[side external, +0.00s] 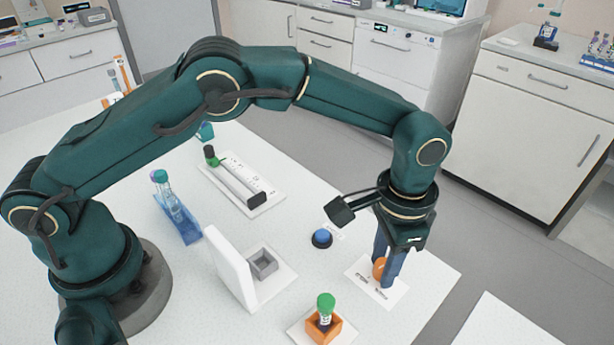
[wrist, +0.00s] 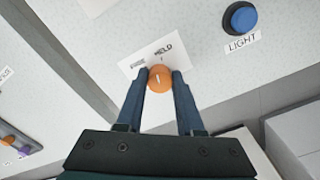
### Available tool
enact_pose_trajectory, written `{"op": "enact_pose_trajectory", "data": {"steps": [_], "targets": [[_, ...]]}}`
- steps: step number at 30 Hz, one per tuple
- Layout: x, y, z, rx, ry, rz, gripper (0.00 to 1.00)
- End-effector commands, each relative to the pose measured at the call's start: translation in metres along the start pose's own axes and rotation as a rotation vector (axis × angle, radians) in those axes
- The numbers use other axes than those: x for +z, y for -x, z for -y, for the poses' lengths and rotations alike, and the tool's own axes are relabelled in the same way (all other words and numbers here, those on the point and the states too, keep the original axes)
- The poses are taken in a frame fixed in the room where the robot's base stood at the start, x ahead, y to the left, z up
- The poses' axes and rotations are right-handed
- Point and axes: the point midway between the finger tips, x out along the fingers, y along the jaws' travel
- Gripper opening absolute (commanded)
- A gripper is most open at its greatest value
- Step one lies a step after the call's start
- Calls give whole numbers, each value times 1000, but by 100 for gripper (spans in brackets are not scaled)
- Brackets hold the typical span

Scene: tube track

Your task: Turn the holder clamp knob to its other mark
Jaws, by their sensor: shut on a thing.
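The orange clamp knob (wrist: 159,79) stands on a white label plate (wrist: 137,66) marked with two words; one reads HELD and the other, to its left, looks like FREE. My gripper (wrist: 161,75) is shut on the knob, one blue finger on each side. A short pale line on the knob points up the wrist picture, roughly toward HELD. In the side external view the knob (side external: 379,267) shows partly behind the fingers of my gripper (side external: 386,274), which points down at the plate (side external: 364,284).
A blue button (side external: 322,238) labelled LIGHT is close by. An orange holder with a green-capped tube (side external: 325,309) stands at the front. A white upright panel with a grey box (side external: 263,263), a blue tube rack (side external: 178,214) and a slide device (side external: 240,182) are further left.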

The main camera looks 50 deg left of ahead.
Motion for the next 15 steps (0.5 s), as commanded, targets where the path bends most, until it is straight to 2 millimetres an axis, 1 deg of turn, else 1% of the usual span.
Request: {"op": "enact_pose_trajectory", "data": {"steps": [9, 15], "targets": [[0, 1, 1, 0, -220, 0, 0], [0, 1, 1, 0, -322, 0, 0]]}}
